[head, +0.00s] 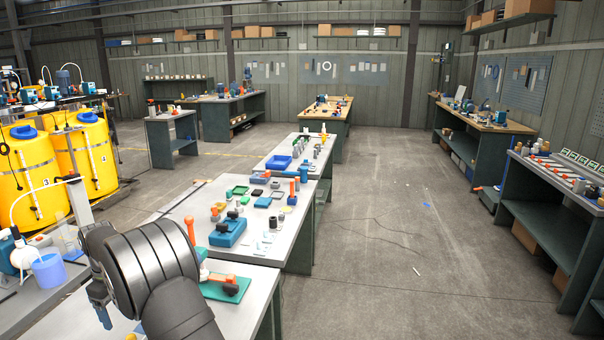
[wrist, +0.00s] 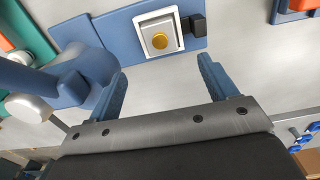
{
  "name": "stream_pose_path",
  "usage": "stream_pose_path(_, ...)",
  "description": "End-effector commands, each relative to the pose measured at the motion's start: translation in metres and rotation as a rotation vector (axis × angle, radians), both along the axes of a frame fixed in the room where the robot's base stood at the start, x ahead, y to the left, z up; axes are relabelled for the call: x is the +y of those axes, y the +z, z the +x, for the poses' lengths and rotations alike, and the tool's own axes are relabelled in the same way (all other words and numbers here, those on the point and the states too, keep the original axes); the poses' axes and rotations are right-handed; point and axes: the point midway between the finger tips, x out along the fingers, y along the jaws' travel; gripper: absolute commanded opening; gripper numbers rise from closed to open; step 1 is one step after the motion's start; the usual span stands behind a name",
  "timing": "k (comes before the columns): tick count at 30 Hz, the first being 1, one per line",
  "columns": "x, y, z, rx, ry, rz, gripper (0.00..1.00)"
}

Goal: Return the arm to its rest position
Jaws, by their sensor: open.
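My gripper (head: 100,303) shows in the head view at the lower left, below the dark rounded links of my arm, over the near bench. In the wrist view my gripper (wrist: 161,70) has its two blue fingers wide apart with nothing held between them.
The near bench (head: 262,277) carries a green plate (head: 228,289) with an orange-handled part. A blue block (head: 228,232) and several small parts stand farther along. A blue beaker (head: 49,270) stands at left. Yellow tanks (head: 35,170) are behind. The floor (head: 400,250) at right is mostly clear.

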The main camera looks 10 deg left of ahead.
Motion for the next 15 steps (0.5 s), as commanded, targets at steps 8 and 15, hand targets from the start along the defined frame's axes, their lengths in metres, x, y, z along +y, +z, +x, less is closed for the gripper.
stream_pose_path(8, 0.001, 0.057, 0.000, -0.002, 0.000, 0.003, 0.78)
stream_pose_path(15, -0.001, 0.021, 0.000, 0.002, 0.000, -0.004, 0.78)
